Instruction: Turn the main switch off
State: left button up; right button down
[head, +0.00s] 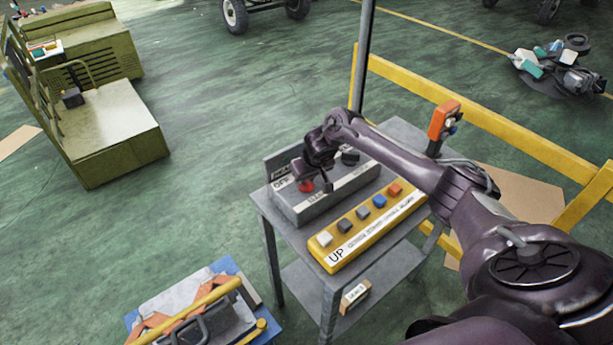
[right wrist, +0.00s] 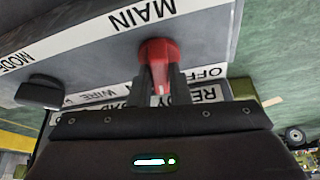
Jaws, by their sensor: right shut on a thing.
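The main switch is a red knob (right wrist: 158,52) on a grey control box (head: 325,204); in the right wrist view it sits beside the word MAIN, with an OFF label close by. The red knob also shows in the head view (head: 306,186), partly hidden by my gripper. My right gripper (right wrist: 160,90) is shut on the red knob, with one finger on each side of it. In the head view my right gripper (head: 318,178) reaches down over the box from the right. I cannot tell the knob's exact setting. My left gripper is not in view.
A yellow button panel (head: 368,228) marked UP lies in front of the box on a grey table (head: 402,135). A black knob (head: 350,157) is on the same box. An orange device (head: 444,120) stands at the table's back right. A yellow rail (head: 480,110) runs behind.

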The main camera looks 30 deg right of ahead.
jog(key=n+y, duration=0.1)
jog(key=n, duration=0.2)
jog(key=shift+d+f, duration=0.1)
jog(key=n+y+b, duration=0.1)
jog(key=n, duration=0.1)
jog(key=shift+n+b, duration=0.3)
jog(key=shift+n, duration=0.1)
jog(key=n+g+y+b, duration=0.1)
jog(key=n+b, duration=0.1)
jog(key=n, duration=0.1)
jog(key=shift+w+d+f, duration=0.1)
jog(key=shift+n+g+y+b, duration=0.4)
jog(key=shift+n+y+b, duration=0.1)
jog(key=shift+n+b, duration=0.85)
jog(key=c, duration=1.4)
grip_release()
jog(key=shift+d+r, duration=0.1)
jog(key=shift+r, duration=0.1)
jog(key=shift+o, duration=0.2)
